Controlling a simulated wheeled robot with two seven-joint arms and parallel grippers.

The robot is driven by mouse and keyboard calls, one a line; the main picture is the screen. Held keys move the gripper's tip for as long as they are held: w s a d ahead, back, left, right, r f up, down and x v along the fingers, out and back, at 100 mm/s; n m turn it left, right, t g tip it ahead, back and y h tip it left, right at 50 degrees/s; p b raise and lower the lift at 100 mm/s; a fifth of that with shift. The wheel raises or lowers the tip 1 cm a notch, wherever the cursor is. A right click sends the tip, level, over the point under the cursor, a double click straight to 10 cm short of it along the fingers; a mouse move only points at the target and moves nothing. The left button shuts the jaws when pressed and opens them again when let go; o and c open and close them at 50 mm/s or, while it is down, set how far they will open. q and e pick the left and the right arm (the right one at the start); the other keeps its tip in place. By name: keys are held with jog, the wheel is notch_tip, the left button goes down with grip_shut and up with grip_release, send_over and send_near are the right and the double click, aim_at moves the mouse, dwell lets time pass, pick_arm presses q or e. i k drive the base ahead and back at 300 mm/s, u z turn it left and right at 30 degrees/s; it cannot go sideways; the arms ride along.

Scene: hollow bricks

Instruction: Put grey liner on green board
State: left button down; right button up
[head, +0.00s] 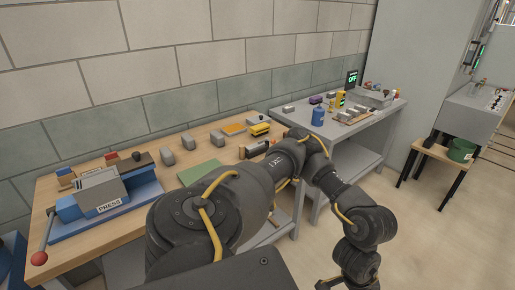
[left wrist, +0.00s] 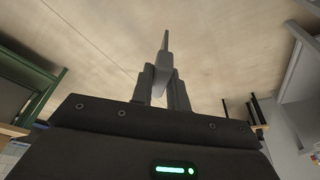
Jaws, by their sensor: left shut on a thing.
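The green board (head: 201,172) lies flat on the wooden bench, partly behind my dark arm. Nothing shows on its visible part. My left gripper (left wrist: 161,82) is shut on a narrow grey piece, apparently the grey liner (left wrist: 164,58), seen almost edge-on and standing out past the fingertips. In the head view my left arm reaches right and then bends down to the bottom edge, away from the board. The held piece cannot be made out there. My right gripper is in neither view.
A blue and grey press (head: 98,199) stands left on the wooden bench (head: 133,219). Several grey blocks (head: 167,157) stand behind the board. A grey table (head: 359,135) with a blue can (head: 318,115) is further right. A stool with a green bucket (head: 461,150) stands far right.

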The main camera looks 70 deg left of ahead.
aim_at(196, 174)
jog(key=u, duration=0.35)
jog(key=i, duration=0.85)
jog(key=u, duration=1.4)
jog(key=i, duration=0.55)
jog(key=u, duration=0.55)
